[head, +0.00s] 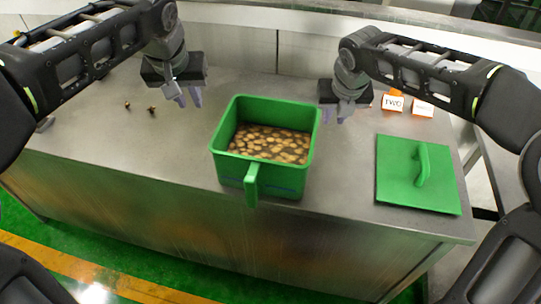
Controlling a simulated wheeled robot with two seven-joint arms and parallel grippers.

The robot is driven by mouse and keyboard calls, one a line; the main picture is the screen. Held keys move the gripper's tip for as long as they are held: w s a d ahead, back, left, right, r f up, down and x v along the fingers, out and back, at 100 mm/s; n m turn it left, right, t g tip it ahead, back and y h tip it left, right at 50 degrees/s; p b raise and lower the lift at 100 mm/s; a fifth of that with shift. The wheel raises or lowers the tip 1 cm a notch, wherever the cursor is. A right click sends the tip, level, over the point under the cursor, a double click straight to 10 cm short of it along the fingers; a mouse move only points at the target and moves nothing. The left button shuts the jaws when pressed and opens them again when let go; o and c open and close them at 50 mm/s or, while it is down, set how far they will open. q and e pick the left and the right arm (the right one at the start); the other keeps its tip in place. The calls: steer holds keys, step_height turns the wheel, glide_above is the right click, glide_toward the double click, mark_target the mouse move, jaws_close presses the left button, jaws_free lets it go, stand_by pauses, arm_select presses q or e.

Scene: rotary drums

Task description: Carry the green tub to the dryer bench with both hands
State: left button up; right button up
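The green tub (295,182) stands upright on the steel bench (130,170), near its front edge. It has no lid on, and tan, roundish pieces lie in something dark inside. A green handle (252,184) sticks out of its front wall. My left gripper (188,97) is behind and to the left of the tub, empty, with its fingers apart. My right gripper (335,113) is near the tub's back right corner, also empty with its fingers apart. Neither gripper holds the tub. I cannot identify the dryer bench in this view.
A green lid with a handle (395,181) lies flat to the right of the tub. Small orange and white cards (393,103), one reading TWO, stand behind it. Small brown bits (151,109) lie at the left. The bench left of the tub is mostly clear.

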steer(key=v, duration=0.9)
